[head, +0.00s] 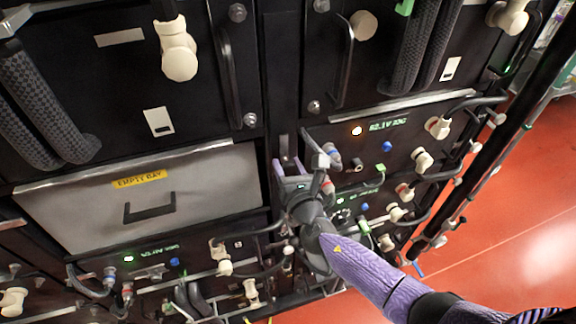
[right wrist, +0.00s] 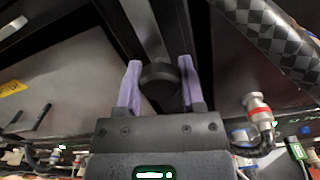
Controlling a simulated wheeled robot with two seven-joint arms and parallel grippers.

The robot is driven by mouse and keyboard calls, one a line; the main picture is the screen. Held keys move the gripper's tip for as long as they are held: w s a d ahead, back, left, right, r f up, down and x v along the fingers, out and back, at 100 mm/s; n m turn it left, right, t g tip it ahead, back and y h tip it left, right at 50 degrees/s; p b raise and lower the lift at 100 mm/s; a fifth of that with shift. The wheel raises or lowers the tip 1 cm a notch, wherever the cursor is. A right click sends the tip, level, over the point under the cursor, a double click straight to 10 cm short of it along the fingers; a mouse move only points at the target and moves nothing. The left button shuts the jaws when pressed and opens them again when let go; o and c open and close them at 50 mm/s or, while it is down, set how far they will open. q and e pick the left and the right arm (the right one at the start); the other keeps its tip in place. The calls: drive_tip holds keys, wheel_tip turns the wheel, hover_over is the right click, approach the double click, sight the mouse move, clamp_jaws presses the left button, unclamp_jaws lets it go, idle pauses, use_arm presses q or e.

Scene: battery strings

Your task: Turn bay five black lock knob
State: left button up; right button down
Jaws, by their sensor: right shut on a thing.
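A black lock knob (right wrist: 160,86) shows in the right wrist view, at the foot of a grey metal strip. My right gripper (right wrist: 160,78) has one purple finger on each side of it and is shut on it. In the head view the right gripper (head: 290,168) reaches the dark upright between the two columns of bays, and its fingers and wrist mostly hide the knob. I cannot read a bay number near it. My left gripper is not in view.
Left of the gripper is a grey panel (head: 215,195) with a yellow "EMPTY BAY" label (head: 139,180). To the right, a module with a lit green display (head: 388,124) has cables and pale connectors (head: 438,127) close to my wrist. Red floor (head: 510,220) is clear at the right.

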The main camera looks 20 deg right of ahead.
drive_tip(key=m+b, duration=0.2)
drive_tip(key=m, duration=0.1)
drive_tip(key=shift+f+m, duration=0.15)
drive_tip(key=shift+m, duration=0.15)
drive_tip(key=m+b, duration=0.2)
drive_tip(key=m, duration=0.3)
drive_tip(key=shift+m, duration=0.3)
drive_tip(key=m+b, duration=0.1)
drive_tip(key=m, duration=0.3)
drive_tip(key=shift+m+b, duration=0.3)
drive_tip(key=shift+m, duration=2.2)
drive_tip(key=shift+c, duration=1.1)
unclamp_jaws()
drive_tip(key=shift+r, duration=0.2)
